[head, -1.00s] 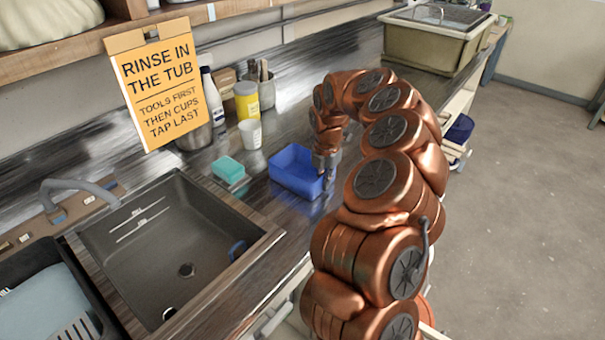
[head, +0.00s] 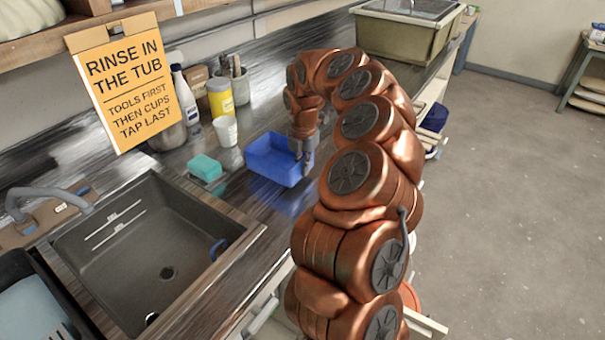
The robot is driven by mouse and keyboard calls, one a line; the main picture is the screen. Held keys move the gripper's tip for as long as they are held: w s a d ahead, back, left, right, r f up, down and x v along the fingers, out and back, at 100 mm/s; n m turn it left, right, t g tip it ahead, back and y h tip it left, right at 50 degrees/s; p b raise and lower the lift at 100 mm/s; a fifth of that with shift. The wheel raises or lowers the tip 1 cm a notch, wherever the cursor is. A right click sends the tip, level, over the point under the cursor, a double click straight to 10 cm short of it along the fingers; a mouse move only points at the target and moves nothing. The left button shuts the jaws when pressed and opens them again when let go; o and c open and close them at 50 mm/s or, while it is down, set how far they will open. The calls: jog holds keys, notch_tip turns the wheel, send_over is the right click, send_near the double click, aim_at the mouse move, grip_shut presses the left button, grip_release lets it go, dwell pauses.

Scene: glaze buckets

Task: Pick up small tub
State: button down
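The small tub (head: 270,169) is a blue, open-topped rectangular box in the head view, over the dark counter to the right of the sink. My gripper (head: 304,160) reaches down from above at the tub's right end. Its fingers are closed on the rim there. The tub looks slightly raised off the counter, with a blue reflection below it. The tub appears empty. The far finger is partly hidden.
A teal sponge (head: 205,168) and a white cup (head: 225,131) stand left of the tub. Behind are a yellow container (head: 220,98) and a white bottle (head: 186,95). The sink (head: 150,245) is at left. A large lidded bin (head: 405,38) stands at the far end.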

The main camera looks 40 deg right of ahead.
jog(key=shift+r, duration=0.35)
jog(key=shift+s+a, duration=0.1)
jog(key=shift+s, duration=0.1)
jog(key=s+a+b, duration=0.1)
jog(key=s+a, duration=0.1)
jog(key=s, duration=0.2)
jog(key=s+a+b, duration=0.2)
jog(key=s, duration=0.2)
jog(key=s+a+r+b, duration=0.1)
jog(key=s+a+b, duration=0.1)
jog(key=s, duration=0.2)
jog(key=shift+r, duration=0.1)
jog(key=shift+s+a+r+b, duration=0.15)
jog(key=shift+s+a, duration=0.1)
jog(key=shift+s, duration=0.25)
jog(key=shift+s+a+r+b, duration=0.15)
jog(key=shift+s+a, duration=0.1)
jog(key=shift+s, duration=0.25)
jog(key=shift+f, duration=0.1)
